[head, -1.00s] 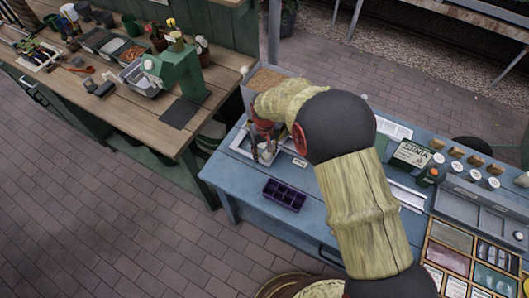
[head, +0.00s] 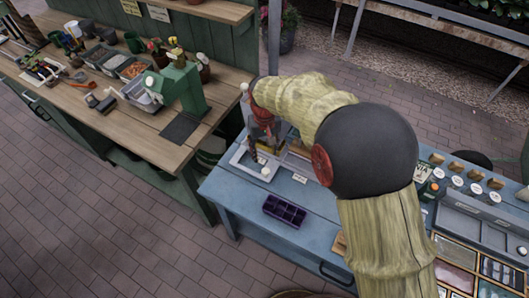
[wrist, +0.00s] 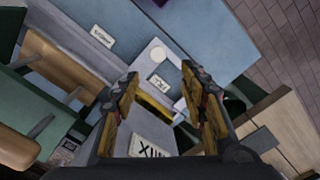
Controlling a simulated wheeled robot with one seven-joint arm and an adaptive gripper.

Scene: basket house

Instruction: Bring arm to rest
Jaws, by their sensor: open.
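My gripper (head: 262,148) hangs above the left end of the blue table (head: 225,195), over a pale tray (head: 238,160). In the wrist view my gripper (wrist: 160,74) has its two fingers spread, with nothing held between them. A small round white thing (head: 265,171) lies near the tray's edge below the fingers; it also shows in the wrist view (wrist: 157,54). My arm is bent and raised across the right half of the head view, hiding the middle of the blue table.
A purple cell tray (head: 284,210) sits on the blue table's front part. A wooden bench (head: 110,120) with pots, tools and a green stand (head: 180,85) is at the left. Jars and seed boxes fill the table's right end. Brick floor (head: 110,230) in front is clear.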

